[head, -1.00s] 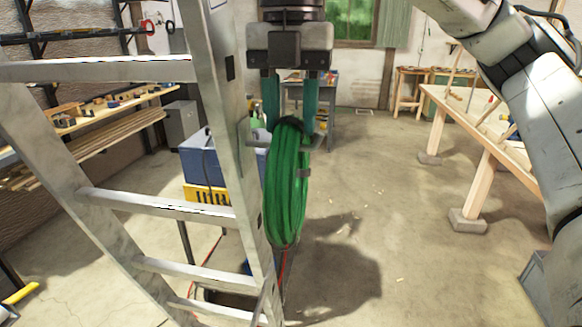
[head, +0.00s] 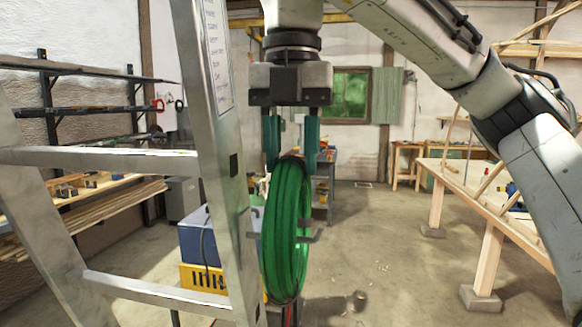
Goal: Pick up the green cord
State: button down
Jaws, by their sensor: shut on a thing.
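The green cord (head: 283,240) is a thick round coil hanging upright beside the right rail of the metal ladder (head: 219,150). I see it nearly edge-on. My gripper (head: 291,163) points down from above and is shut on the top of the coil, between its two teal fingers. A grey metal hook (head: 312,237) shows at mid-height of the coil, sticking out to its right; a part also shows between rail and coil. I cannot tell whether the hook still passes through the loop. The coil's lowest part is near the bottom picture edge.
The ladder fills the left foreground, close to the coil. Behind it are a blue box (head: 196,246) and a yellow crate (head: 206,279). A wooden workbench (head: 480,197) stands at right. The concrete floor between coil and bench is open.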

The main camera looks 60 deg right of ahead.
jog(key=s+d, duration=0.3)
jog(key=s, duration=0.5)
jog(key=s+d, duration=0.3)
jog(key=s, duration=0.6)
jog(key=shift+w+d+f+b, duration=0.1)
jog(key=shift+f+b, duration=0.05)
jog(key=shift+b, duration=0.15)
dwell(1.2)
